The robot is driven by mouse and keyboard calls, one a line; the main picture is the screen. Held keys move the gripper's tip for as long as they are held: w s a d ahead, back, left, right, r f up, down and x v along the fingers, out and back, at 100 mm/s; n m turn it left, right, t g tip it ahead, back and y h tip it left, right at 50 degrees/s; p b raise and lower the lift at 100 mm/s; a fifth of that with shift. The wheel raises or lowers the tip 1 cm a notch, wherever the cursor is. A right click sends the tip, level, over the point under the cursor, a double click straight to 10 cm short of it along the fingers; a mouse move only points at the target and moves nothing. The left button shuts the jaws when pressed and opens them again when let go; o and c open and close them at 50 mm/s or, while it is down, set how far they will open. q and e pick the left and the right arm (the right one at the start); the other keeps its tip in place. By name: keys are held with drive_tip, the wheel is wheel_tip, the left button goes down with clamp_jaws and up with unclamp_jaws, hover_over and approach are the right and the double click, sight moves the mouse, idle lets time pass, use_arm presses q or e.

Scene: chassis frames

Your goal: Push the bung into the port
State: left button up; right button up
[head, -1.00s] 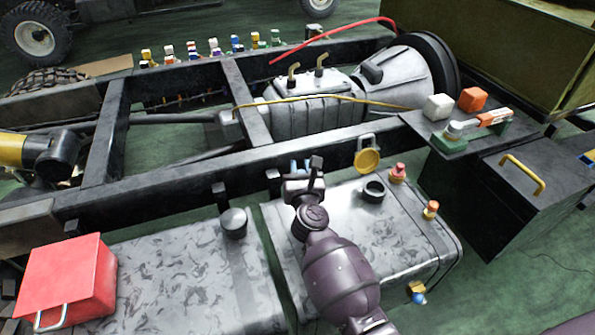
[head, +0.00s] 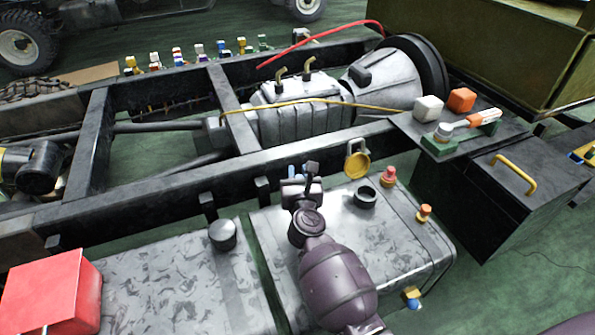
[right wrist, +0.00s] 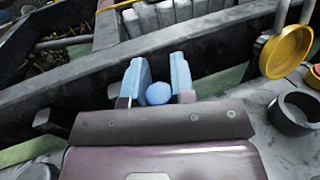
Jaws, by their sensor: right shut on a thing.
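My right gripper (head: 301,178) is over the inner edge of the right-hand tank, beside the near frame rail. In the right wrist view its two light-blue fingers (right wrist: 157,78) are shut on a round blue piece, which looks like the bung (right wrist: 158,93). Only its rounded end shows. The dark frame rail lies beyond the fingertips. An open black filler neck (head: 365,197) is on the tank, right of the gripper, also in the wrist view (right wrist: 294,111). My left gripper is out of view.
Red (head: 388,176) and orange (head: 424,213) fittings stand on the tank. A black cap (head: 222,235) and red box (head: 52,292) are left. A dark shelf (head: 408,121) holds blocks. Several coloured fittings line the far rail.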

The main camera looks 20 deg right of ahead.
wheel_tip(320, 180, down, 3)
drive_tip(key=shift+s+b, duration=0.1)
drive_tip(key=shift+b, duration=0.65)
drive_tip(key=shift+f, duration=0.3)
drive_tip(key=shift+f+b, duration=0.7)
drive_tip(key=shift+b, duration=0.15)
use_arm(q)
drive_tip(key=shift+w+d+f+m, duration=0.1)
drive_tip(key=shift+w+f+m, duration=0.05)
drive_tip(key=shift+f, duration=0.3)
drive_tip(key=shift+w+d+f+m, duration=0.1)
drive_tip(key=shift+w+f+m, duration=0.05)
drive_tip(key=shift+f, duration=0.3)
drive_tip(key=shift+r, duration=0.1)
use_arm(e)
drive_tip(key=shift+r, duration=0.15)
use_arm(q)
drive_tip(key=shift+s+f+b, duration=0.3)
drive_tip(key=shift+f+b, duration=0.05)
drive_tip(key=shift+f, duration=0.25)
use_arm(e)
drive_tip(key=shift+f, duration=0.55)
use_arm(q)
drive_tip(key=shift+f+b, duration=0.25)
drive_tip(key=shift+b, duration=0.2)
use_arm(e)
drive_tip(key=shift+f, duration=0.65)
